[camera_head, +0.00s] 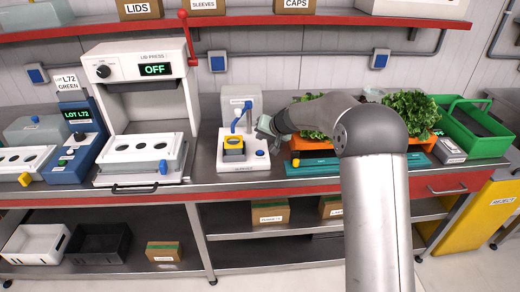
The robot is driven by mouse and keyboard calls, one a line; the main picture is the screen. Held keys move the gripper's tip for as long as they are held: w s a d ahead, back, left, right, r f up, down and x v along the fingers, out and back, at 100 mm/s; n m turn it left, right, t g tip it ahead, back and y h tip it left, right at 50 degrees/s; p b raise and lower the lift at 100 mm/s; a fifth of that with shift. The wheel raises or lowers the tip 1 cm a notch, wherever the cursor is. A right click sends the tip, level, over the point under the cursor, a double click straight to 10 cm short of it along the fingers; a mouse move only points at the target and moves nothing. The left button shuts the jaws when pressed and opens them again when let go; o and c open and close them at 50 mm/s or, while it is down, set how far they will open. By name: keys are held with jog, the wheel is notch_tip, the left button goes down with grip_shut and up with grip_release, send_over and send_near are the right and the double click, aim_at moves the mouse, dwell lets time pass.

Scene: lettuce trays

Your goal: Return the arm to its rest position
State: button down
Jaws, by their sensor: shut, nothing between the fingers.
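My arm rises from the bottom of the head view and bends left over the worktop. My gripper (268,128) is at its end, just right of a small white device with a yellow part (233,143) and a blue tube. The gripper is small in the picture and appears shut and empty. It seems to be above the counter, left of an orange lettuce tray (388,160). Part of the tray is hidden behind my arm.
A lid press (140,65) reading "OFF" and a blue "LOT L72" unit (70,140) stand to the left. A green crate (482,143) stands at the right. A shelf (260,20) with boxes runs above. The grey counter (205,175) has little bare room.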

jog(key=shift+r, duration=0.6)
dwell(0.3)
jog(key=s+d+r+n+g+h, duration=0.15)
jog(key=s+d, duration=0.25)
jog(key=s, duration=0.5)
jog(key=s+d+r+m+g+h, duration=0.1)
jog(key=s+d+r, duration=0.25)
jog(key=s, duration=0.65)
jog(key=s+d+f+g+h, duration=0.1)
jog(key=s+d, duration=0.3)
jog(key=s, duration=0.5)
jog(key=s+d+f+g+h, duration=0.1)
jog(key=s+d, duration=0.3)
jog(key=s, duration=0.6)
jog(key=s+d+f+g+h, duration=0.1)
jog(key=s+d, duration=0.3)
jog(key=s, duration=0.5)
jog(key=shift+s+d+f+g+h, duration=0.2)
jog(key=shift+g+h, duration=0.15)
jog(key=shift+h, duration=0.2)
